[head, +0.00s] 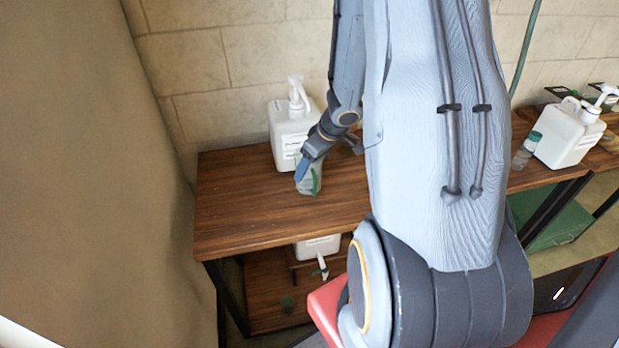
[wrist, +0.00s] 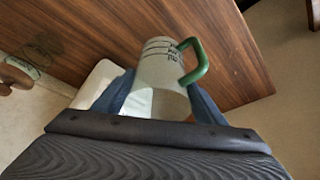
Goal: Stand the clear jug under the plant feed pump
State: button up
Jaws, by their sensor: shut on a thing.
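The clear jug (head: 313,184), greyish and see-through with a green handle, is at my gripper (head: 306,170) over the left wooden table. The wrist view shows the jug (wrist: 158,72) between the blue fingers of my gripper (wrist: 160,98), with dark marks on its side and its green handle to the right. I cannot tell whether its base touches the tabletop. A white pump bucket (head: 284,128) with a white pump head stands just behind my gripper. Another white pump bucket (head: 569,137) stands at the right. Their labels are too small to read, so I cannot tell which is plant feed.
The wooden tabletop (head: 235,205) is bare to the left and front of the jug. A white container (head: 317,248) with a nozzle sits on the shelf below. A small clear bottle (head: 524,152) stands beside the right bucket. A wall closes off the left.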

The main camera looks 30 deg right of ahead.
aim_at(311, 174)
jog(key=shift+f, duration=0.1)
notch_tip(311, 174, down, 3)
jog(key=b, duration=0.4)
jog(key=shift+r, duration=0.2)
jog(key=shift+w+d+f+b, duration=0.15)
jog(key=shift+f+b, duration=0.3)
jog(key=shift+b, duration=0.45)
jog(key=shift+r, duration=0.1)
jog(key=o, duration=1.1)
